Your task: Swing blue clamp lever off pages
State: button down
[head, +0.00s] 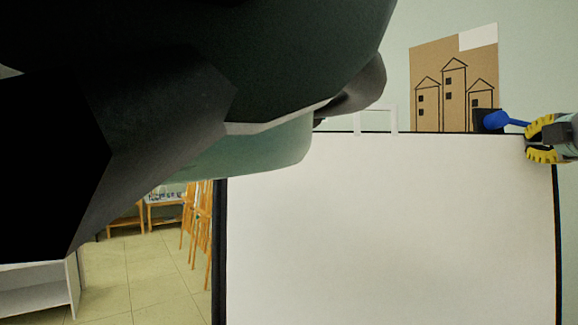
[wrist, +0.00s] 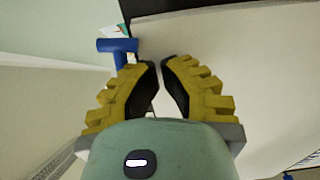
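The blue clamp lever (head: 495,120) is at the top right of the large white board in the head view, beside a black clamp block (head: 479,121). Its thin end runs right to my upper finger in the picture. In the wrist view the lever (wrist: 118,46) shows as a blue T, its stem dropping behind my left finger. Whether they touch I cannot tell. My gripper (head: 529,138) has yellow ridged fingers with dark pads. In the wrist view its fingertips (wrist: 161,64) nearly meet, with nothing between them. The white page surface (head: 400,225) fills the lower right of the head view.
A white frame-like piece (head: 394,120) stands at the board's top edge. My arm blocks the upper left. Wooden easels (head: 198,220) and a white shelf (head: 40,292) are at the left, with open floor between.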

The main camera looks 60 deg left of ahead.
jog(key=shift+d, duration=0.1)
jog(key=shift+w+d+r, duration=0.1)
jog(key=shift+w+r, duration=0.4)
jog(key=shift+r, duration=0.3)
jog(key=b+v, duration=0.7)
jog(key=v, duration=0.2)
dwell(0.6)
dwell(0.4)
